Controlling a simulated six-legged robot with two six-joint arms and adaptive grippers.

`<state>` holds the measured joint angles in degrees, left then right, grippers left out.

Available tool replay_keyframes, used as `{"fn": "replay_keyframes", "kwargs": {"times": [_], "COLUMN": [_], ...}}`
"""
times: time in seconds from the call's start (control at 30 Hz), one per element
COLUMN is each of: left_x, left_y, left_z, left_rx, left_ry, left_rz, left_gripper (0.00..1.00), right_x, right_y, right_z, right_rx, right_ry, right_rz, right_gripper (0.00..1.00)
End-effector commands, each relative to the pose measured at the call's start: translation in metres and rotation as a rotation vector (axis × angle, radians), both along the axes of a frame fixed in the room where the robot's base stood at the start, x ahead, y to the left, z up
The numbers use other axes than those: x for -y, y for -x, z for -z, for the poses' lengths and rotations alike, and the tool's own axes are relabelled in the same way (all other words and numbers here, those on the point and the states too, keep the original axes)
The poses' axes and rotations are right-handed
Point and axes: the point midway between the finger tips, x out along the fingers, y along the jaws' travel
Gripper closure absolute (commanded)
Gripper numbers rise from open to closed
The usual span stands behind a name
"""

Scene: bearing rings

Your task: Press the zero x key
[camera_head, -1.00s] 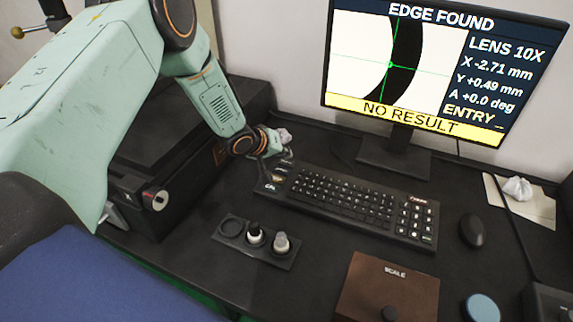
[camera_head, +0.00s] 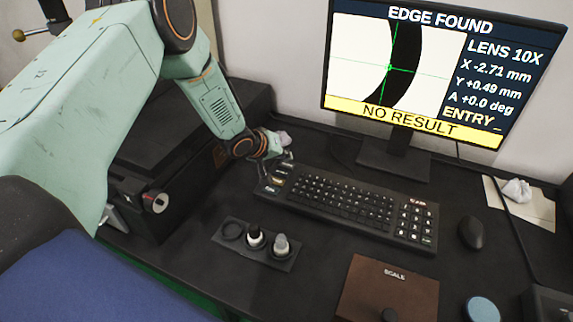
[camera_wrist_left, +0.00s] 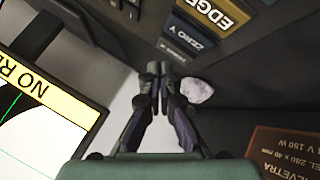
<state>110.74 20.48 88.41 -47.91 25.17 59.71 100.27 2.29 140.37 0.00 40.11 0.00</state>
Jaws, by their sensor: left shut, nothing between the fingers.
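My left gripper (camera_head: 289,155) is shut and empty at the back left corner of the keyboard (camera_head: 340,203), over or just behind its left key column. In the left wrist view its closed fingertips (camera_wrist_left: 158,68) are close to a small dark key (camera_wrist_left: 176,50), whose label is too small to read for certain; I cannot tell whether they touch. Beside it are a blue-grey ZERO Y key (camera_wrist_left: 187,37) and a yellow EDGE key (camera_wrist_left: 212,12). The monitor (camera_head: 440,65) reads EDGE FOUND, X -2.71 mm, Y +0.49 mm and NO RESULT. My right gripper is not visible.
A pale crumpled lump (camera_wrist_left: 197,90) lies near the fingers. A dark holder (camera_head: 232,232) with two knobbed pieces stands in front of the keyboard. A mouse (camera_head: 472,232), brown SCALE box (camera_head: 385,285) and blue disc (camera_head: 482,309) are to the right.

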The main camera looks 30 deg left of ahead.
Motion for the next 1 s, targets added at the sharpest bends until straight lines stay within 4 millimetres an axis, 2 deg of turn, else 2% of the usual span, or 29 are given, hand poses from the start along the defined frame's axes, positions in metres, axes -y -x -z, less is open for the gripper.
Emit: {"fn": "replay_keyframes", "kwargs": {"times": [1.0], "left_x": [0.000], "left_y": [0.000], "left_z": [0.010], "left_rx": [0.000], "left_ry": [0.000], "left_rz": [0.000], "left_gripper": [1.00], "right_x": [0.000], "right_y": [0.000], "right_z": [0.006], "right_rx": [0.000], "right_ry": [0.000], "right_rz": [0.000], "right_gripper": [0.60]}}
